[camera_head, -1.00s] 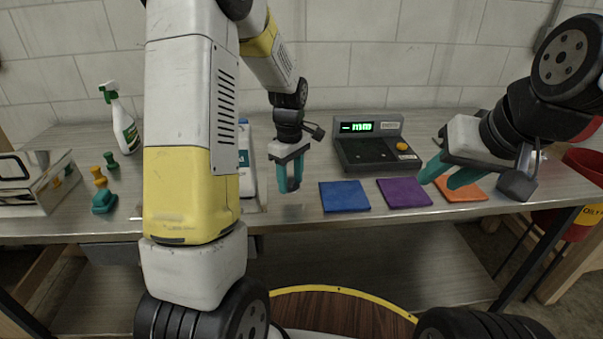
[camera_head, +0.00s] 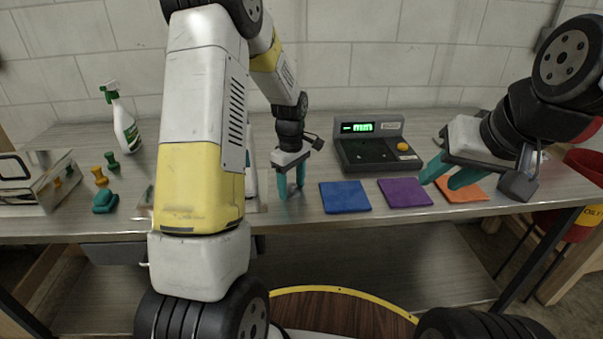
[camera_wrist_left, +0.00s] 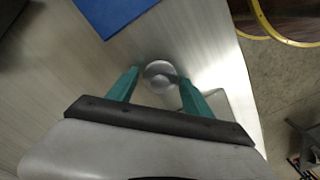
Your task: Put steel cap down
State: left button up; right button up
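The steel cap (camera_wrist_left: 158,73) is a small shiny round piece in the left wrist view. It appears to sit on the metal tabletop, between and just beyond my left fingertips. My left gripper (camera_head: 291,188) points down at the table, left of the blue square (camera_head: 345,196); it also shows in the left wrist view (camera_wrist_left: 159,80). Its teal fingers are apart, with a visible gap on one side of the cap; contact on the other side is unclear. My right gripper (camera_head: 441,178) is open and empty above the table at right.
A purple square (camera_head: 405,193) and an orange square (camera_head: 462,190) lie right of the blue one. A gauge with a green display (camera_head: 377,149) stands behind them. A spray bottle (camera_head: 124,128), small coloured pieces and a metal box (camera_head: 35,185) are at left. The table's front edge is close.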

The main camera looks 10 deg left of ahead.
aim_at(292, 184)
pick_arm(q)
jog(key=shift+o, duration=0.4)
notch_tip(292, 184, up, 12)
jog(key=s+r+m+t+h, duration=0.1)
jog(key=s+r+m+t, duration=0.2)
jog(key=s+r+m, duration=0.6)
jog(key=s+d+r+m+t, duration=0.1)
jog(key=s+m, duration=0.1)
jog(key=s, duration=0.5)
jog(key=s+d+r+m+t+h, duration=0.1)
jog(key=s+r+t, duration=0.1)
jog(key=s, duration=0.6)
jog(key=shift+s+m, duration=0.15)
jog(key=shift+m, duration=0.25)
jog(key=shift+d, duration=0.1)
